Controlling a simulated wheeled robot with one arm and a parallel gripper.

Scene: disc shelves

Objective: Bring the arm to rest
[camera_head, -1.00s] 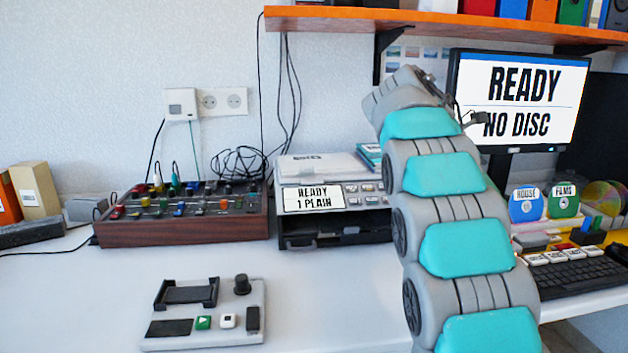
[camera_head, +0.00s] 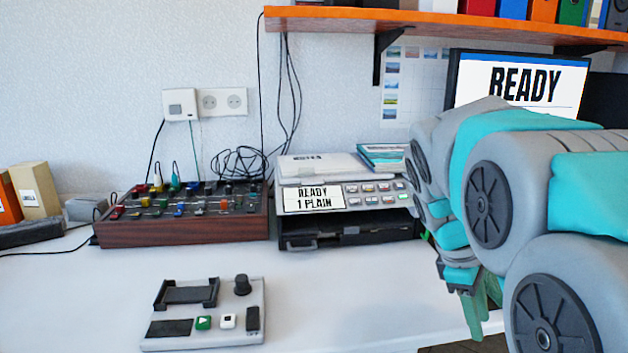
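My arm, grey with teal pads, fills the right side of the view, bent and folded near the camera. My gripper (camera_head: 480,308) hangs at its lower end, pointing down beside the table's front edge. It is small and partly covered by the arm, so I cannot tell whether its fingers are open or closed. I see nothing clearly held in it.
The white table (camera_head: 350,300) is clear in the middle. On it are a grey control pad (camera_head: 205,315), a mixer box (camera_head: 185,232) and a printer-like machine (camera_head: 345,215) reading "READY 1 PLAIN". A monitor (camera_head: 520,85) and an orange shelf (camera_head: 430,25) are behind.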

